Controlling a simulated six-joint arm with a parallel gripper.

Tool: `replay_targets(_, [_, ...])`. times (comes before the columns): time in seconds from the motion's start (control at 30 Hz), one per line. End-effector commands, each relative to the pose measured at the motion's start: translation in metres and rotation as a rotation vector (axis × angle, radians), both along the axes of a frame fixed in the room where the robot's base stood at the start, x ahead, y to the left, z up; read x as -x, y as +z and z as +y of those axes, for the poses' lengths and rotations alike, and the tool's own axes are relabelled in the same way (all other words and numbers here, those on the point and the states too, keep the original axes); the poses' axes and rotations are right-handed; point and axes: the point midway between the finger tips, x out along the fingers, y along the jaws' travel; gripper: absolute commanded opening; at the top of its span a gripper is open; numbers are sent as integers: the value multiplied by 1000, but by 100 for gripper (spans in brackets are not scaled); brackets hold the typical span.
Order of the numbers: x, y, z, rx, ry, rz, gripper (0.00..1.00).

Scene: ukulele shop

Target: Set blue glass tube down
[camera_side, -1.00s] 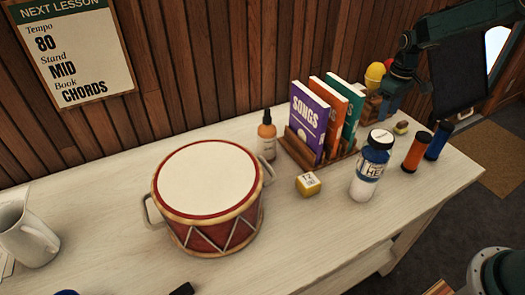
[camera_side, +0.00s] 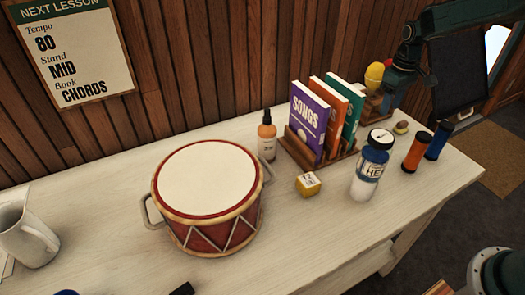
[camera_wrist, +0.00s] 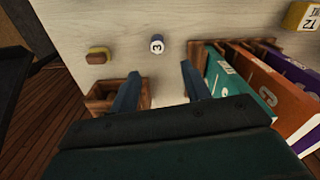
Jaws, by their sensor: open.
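A blue tube with black ends (camera_side: 438,140) stands upright at the right end of the table in the side view. In the wrist view, a small round blue-rimmed piece with a white top marked 3 (camera_wrist: 157,46) stands on the table, just beyond my fingertips. I cannot tell which of these is the blue glass tube. My gripper (camera_wrist: 160,75) is open, with nothing between its fingers. In the side view my gripper (camera_side: 388,98) is above the back right of the table, partly hidden, beyond the blue-and-white jar (camera_side: 370,170).
Song books (camera_side: 309,115) stand in a wooden rack left of my gripper. A wooden box (camera_wrist: 100,103) and a small yellow-and-brown piece (camera_wrist: 98,56) are close by. An orange tube (camera_side: 416,152), yellow cube (camera_side: 308,185), spray bottle (camera_side: 267,138) and drum (camera_side: 208,200) stand on the table.

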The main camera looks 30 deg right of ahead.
Motion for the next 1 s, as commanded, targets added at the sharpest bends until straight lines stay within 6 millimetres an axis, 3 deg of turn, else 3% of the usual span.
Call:
replay_targets(0.27, [25,58,29,16,-17,-64,47])
replay_targets(0.6, [82,126,71,27,-49,-163,47])
replay_targets(1.0, [164,173,112,20,-85,-281,47])
